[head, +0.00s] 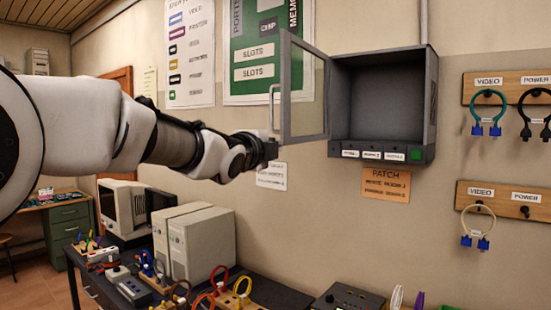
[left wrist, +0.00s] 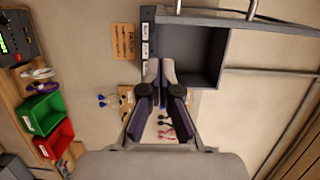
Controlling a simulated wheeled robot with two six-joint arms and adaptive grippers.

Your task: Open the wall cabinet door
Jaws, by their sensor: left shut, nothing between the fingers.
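The grey wall cabinet (head: 432,100) hangs on the beige wall, and its dark interior looks empty. Its glazed door (head: 304,92) stands wide open, hinged at the cabinet's left side and swung out into the room. A pale bar handle (head: 272,107) is on the door's outer face. My left gripper (head: 270,146) is near the door's lower edge, below the handle; contact cannot be told. In the left wrist view its fingers (left wrist: 160,70) are shut and empty, in front of the open cabinet (left wrist: 215,85). My right gripper is not in view.
Wooden cable racks (head: 505,88) hang right of the cabinet. An orange label (head: 386,186) is below it. Posters (head: 268,60) hang behind the door. A dark bench with a beige computer tower (head: 212,240) and cables stands below.

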